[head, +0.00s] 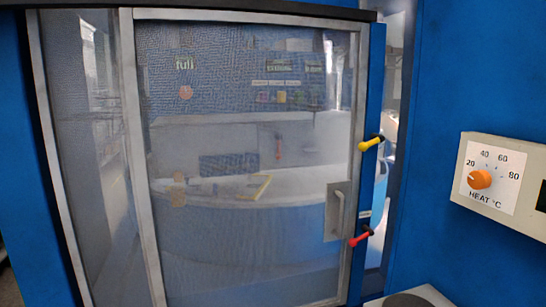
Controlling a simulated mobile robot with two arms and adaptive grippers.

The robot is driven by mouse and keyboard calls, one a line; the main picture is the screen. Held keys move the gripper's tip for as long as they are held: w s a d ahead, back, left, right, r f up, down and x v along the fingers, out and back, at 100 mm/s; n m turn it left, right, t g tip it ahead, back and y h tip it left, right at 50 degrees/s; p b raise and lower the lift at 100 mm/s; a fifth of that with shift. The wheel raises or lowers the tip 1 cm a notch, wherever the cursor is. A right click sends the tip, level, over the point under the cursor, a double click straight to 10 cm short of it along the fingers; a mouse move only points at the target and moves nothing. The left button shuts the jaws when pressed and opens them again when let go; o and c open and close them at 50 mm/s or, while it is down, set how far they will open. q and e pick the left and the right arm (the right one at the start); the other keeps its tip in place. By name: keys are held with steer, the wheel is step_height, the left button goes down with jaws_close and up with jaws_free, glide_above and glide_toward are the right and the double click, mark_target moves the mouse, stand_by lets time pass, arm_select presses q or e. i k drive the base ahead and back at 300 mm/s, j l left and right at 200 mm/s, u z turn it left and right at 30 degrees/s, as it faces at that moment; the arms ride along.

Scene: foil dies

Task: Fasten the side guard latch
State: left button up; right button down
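The side guard (358,80) is a see-through panel in a grey metal frame, filling the left and middle of the head view. A grey pull handle (338,208) sits on its lower right. A yellow-knobbed lever (369,144) and a red-knobbed lever (359,239) stand at the guard's right edge, by a narrow blue post. The yellow one is upper, the red one lower; both tilt down to the left. A small pale label (365,214) sits above the red lever. I cannot tell which lever is the latch or whether it is fastened. Neither gripper shows.
A heat control box (489,178) with an orange knob sticks out from the blue wall (470,65) at the right. A bright gap runs right of the post.

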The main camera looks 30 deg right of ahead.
mark_target(375, 138)
steer(key=z, duration=1.75)
